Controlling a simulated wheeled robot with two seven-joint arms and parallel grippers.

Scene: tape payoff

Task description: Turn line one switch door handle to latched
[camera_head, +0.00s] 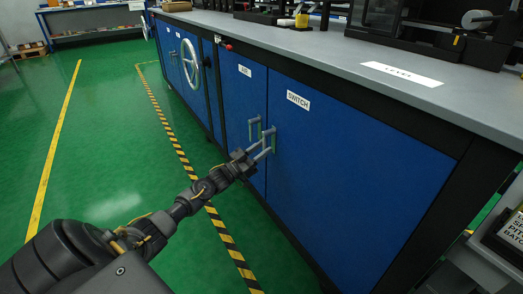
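The switch door (340,180) is a blue cabinet door with a white label reading SWITCH (298,100). It appears closed, flush with the cabinet front. Its grey handle (273,135) is on the door's left edge and looks roughly upright. My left gripper (266,148) reaches in from the lower left, with its fingertips at the lower part of this handle. The two fingers look a little apart, but I cannot tell whether they touch or close on the handle. My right gripper is not in view.
A similar grey handle (254,130) sits on the neighbouring blue door, close left of my gripper. A handwheel (190,64) is further left. The grey worktop (330,52) overhangs above. Green floor with striped tape (185,165) is clear at left.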

